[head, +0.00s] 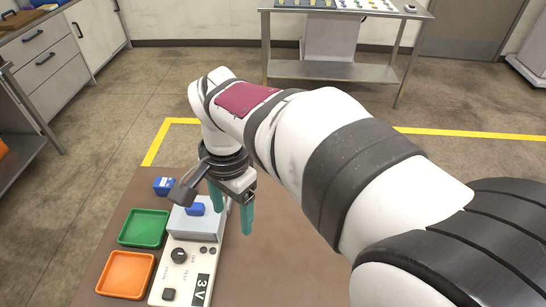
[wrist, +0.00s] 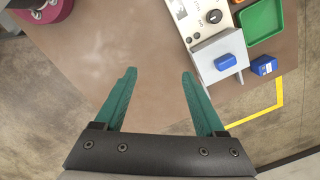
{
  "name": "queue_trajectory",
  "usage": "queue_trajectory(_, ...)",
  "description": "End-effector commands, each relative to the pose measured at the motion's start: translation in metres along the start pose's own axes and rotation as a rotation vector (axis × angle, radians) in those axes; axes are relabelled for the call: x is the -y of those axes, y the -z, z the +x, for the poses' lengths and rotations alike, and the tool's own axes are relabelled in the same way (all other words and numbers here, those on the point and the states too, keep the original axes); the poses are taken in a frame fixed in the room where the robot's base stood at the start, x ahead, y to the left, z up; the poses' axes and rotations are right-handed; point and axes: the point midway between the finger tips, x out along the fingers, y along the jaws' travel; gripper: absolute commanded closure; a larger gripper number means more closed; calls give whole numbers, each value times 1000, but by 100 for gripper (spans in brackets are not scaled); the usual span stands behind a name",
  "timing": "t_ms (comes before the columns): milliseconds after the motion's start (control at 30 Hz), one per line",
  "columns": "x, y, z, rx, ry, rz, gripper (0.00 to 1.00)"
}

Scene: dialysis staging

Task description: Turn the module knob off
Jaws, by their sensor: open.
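The module (head: 187,259) is a pale box with a black round knob (head: 179,256), small round buttons and a "3 V" label, on the brown table at the lower left of the head view. The knob also shows in the wrist view (wrist: 213,16), near the top edge. A grey raised block (wrist: 207,60) with a blue piece (wrist: 226,62) on top adjoins the module. My gripper (head: 232,219) has two green fingers, open and empty, above the table beside the block. In the wrist view the fingers (wrist: 159,74) point at bare table, with the module to their upper right.
A green tray (head: 144,229) and an orange tray (head: 126,274) lie left of the module. A small blue block (head: 164,186) sits behind the green tray. The brown table (head: 270,270) is bare right of the module. A metal bench (head: 335,70) stands far back.

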Motion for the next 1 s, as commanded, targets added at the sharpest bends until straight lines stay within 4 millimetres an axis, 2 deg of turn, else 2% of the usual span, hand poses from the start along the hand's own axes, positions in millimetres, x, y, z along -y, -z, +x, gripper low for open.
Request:
queue_trajectory(100, -30, 8, -6, 8, 9, -10, 28)
queue_trajectory(300, -63, 11, -9, 20, 19, -29, 28)
queue_trajectory(433, -70, 11, -9, 22, 21, -35, 28)
queue_trajectory(667, -71, 11, -9, 23, 21, -36, 28)
queue_trajectory(733, -78, 11, -10, 24, 24, -37, 28)
queue_trajectory(767, -89, 11, -10, 25, 29, -38, 28)
queue_trajectory(900, -171, -6, 1, 38, 73, -76, 28)
queue_trajectory(1000, -206, -25, 16, 41, 99, -106, 28)
